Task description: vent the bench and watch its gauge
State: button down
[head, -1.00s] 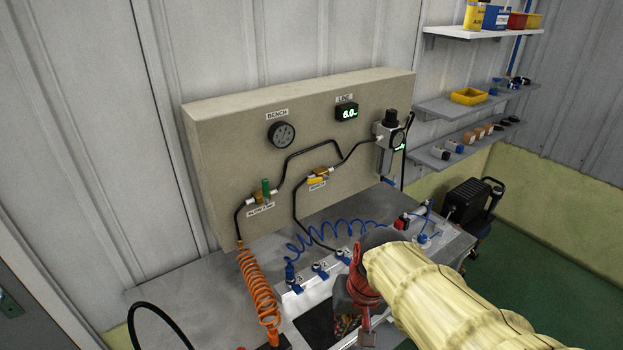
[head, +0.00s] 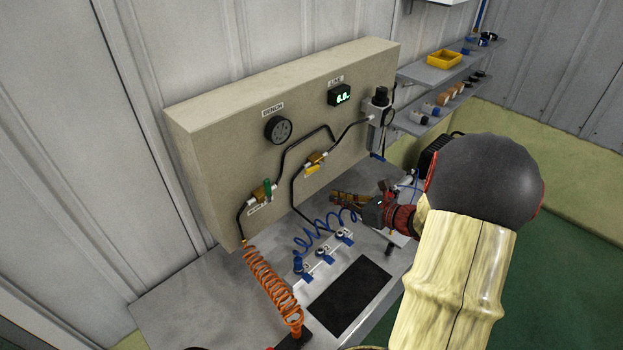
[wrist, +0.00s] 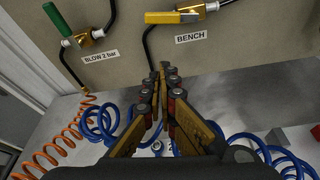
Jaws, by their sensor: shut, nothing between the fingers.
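The round black BENCH gauge (head: 278,130) is on the beige panel; its needle is too small to read. The yellow-handled valve (head: 315,162) sits on a black pipe to its lower right. In the wrist view this valve (wrist: 175,17) has its handle lying sideways above a BENCH label (wrist: 190,37). My gripper (head: 338,200) is shut and empty, in front of the panel and below the yellow valve. In the wrist view its fingertips (wrist: 168,72) are together, below the valve and apart from it.
A green-handled valve (head: 265,188) marked BLOW 2 bar (wrist: 100,57) is to the left. The LINE display (head: 339,95) shows about 6.0. An orange coiled hose (head: 270,282) and a blue coiled hose (head: 315,235) lie on the bench (head: 190,305). A dark mat (head: 347,297) is clear.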

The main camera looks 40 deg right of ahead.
aim_at(312, 170)
jog(key=b+x, duration=0.1)
jog(key=x, duration=0.9)
jog(key=r, duration=0.4)
jog(key=shift+d, duration=0.3)
jog(key=shift+r+p, duration=0.1)
jog(key=shift+p, duration=0.2)
jog(key=shift+r+m+p, duration=0.15)
jog(key=shift+m+p, duration=0.25)
jog(key=shift+p, duration=0.05)
